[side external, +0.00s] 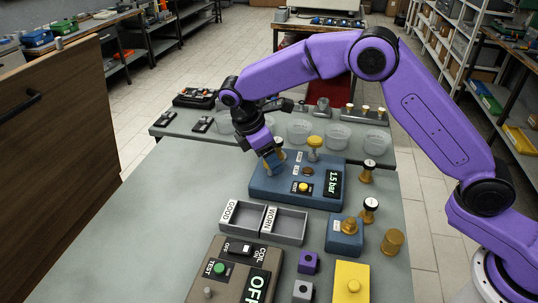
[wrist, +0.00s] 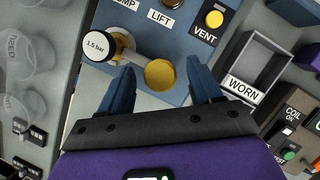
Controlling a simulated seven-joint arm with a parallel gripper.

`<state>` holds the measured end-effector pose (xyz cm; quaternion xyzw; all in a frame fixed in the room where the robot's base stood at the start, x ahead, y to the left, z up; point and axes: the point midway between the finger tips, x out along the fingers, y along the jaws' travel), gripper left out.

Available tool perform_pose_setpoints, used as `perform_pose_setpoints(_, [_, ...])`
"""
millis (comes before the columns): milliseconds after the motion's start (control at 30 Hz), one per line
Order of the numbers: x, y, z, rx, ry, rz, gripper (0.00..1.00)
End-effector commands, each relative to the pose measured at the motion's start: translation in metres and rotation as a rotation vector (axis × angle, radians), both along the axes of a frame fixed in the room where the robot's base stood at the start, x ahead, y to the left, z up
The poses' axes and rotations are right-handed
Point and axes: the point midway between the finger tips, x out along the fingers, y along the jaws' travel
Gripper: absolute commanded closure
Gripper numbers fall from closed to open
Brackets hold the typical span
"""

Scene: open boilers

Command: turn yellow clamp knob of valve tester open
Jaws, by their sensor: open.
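The valve tester (side external: 262,186) is a blue box with a green-on-black 1.5 bar display. Its yellow clamp knob (wrist: 160,73) shows in the wrist view between the two blue fingers of my gripper (wrist: 160,70). There is a visible gap on both sides of the knob. A brass valve with a white cap marked 1.5 bar (wrist: 97,44) stands beside the knob. In the side view my gripper (side external: 273,163) points down at the left end of the tester. It is open, and its fingers partly hide the knob there.
The GOOD and WORN trays (side external: 263,219) stand in front. Loose valves (side external: 367,171) stand to the right, clear cups (side external: 338,136) behind. The left table area is clear.

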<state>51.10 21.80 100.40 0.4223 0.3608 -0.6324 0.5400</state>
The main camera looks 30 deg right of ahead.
Motion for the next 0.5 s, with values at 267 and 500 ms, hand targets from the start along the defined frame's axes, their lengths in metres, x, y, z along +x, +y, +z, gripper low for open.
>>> perform_pose_setpoints(267, [0.0001,0.0000,-0.0002,0.000,0.000,0.000,0.52])
perform_pose_setpoints(500, [0.0000,0.0001,0.0000,0.000,0.000,0.000,0.92])
